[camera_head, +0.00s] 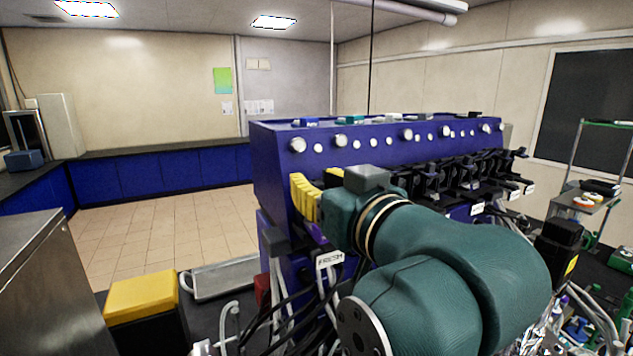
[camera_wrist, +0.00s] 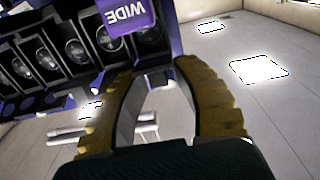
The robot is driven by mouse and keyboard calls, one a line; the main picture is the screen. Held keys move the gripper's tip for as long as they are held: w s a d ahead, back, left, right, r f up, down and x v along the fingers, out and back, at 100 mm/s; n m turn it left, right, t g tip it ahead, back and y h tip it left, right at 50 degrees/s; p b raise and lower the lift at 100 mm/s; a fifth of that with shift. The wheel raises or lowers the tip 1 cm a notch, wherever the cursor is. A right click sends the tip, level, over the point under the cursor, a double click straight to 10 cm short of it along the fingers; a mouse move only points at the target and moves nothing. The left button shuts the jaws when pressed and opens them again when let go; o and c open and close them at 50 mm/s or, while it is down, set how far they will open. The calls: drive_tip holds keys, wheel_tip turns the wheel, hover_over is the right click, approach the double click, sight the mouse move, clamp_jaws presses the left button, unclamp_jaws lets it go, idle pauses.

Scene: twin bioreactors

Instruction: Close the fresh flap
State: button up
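A white label (camera_head: 330,260) that appears to read FRESH hangs low on the near end of the blue bioreactor unit (camera_head: 275,175). A dark block (camera_head: 273,240) sits just left of and above it; I cannot tell whether this is the fresh flap or how far it stands open. My gripper (camera_head: 315,180) is at the unit's near upper corner, above the label, partly hidden by my wrist. In the wrist view my gripper (camera_wrist: 157,75) has its two yellow-brown fingers apart, with no held object clear between them. A purple tag with white letters (camera_wrist: 125,15) is beyond the fingertips.
Several black clamps (camera_head: 450,175) line the unit's front. Cables and tubes (camera_head: 300,310) hang below the label. A yellow-topped box (camera_head: 142,297) and a grey tray (camera_head: 225,278) lie at the lower left. The tiled floor (camera_head: 170,225) beyond is clear.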

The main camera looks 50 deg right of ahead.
clamp_jaws()
